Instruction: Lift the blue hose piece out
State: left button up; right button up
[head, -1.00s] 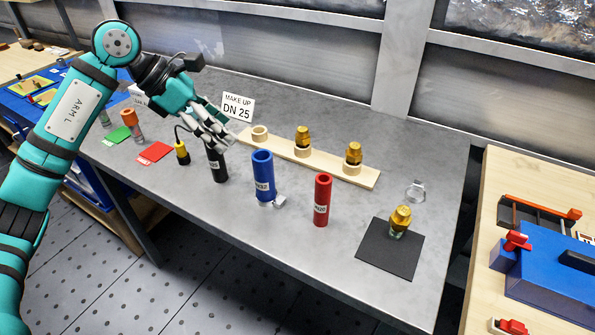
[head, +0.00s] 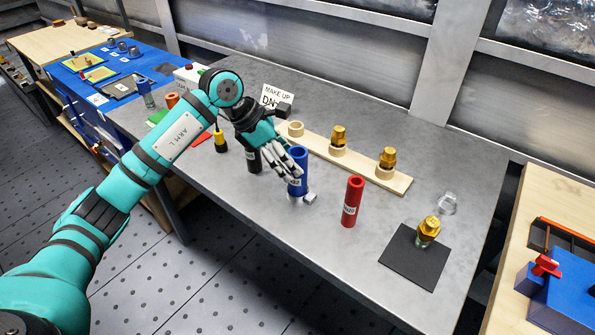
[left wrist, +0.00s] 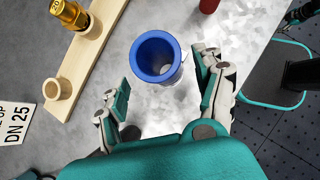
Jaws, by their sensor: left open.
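The blue hose piece (head: 299,168) stands upright on the grey bench in the head view, with a small light block at its foot. In the left wrist view the blue hose piece (left wrist: 157,56) shows its open top, ahead of and between my fingers. My left gripper (head: 288,168) is open and empty, its fingers close beside the hose's upper part; in the left wrist view the left gripper (left wrist: 163,78) has a finger to each side. Contact cannot be told.
A black hose piece (head: 254,158) stands just left and a red one (head: 351,202) to the right. A wooden rack (head: 363,168) with brass fittings lies behind. A black mat (head: 412,259) with a brass fitting is at right. A "DN 25" sign (head: 277,93) stands behind.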

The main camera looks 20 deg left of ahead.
pick_arm(q)
jog(key=p+x, duration=0.1)
jog(key=x, duration=0.2)
jog(key=shift+s+d+f, duration=0.1)
jog(key=shift+d+f, duration=0.2)
jog(key=shift+f, duration=0.05)
jog(key=shift+d+f, duration=0.1)
jog(key=shift+f, duration=0.2)
jog(key=c, duration=1.3)
jog(key=shift+c, duration=0.2)
pick_arm(e)
jog(key=shift+a+r, duration=0.3)
jog(key=shift+r, duration=0.35)
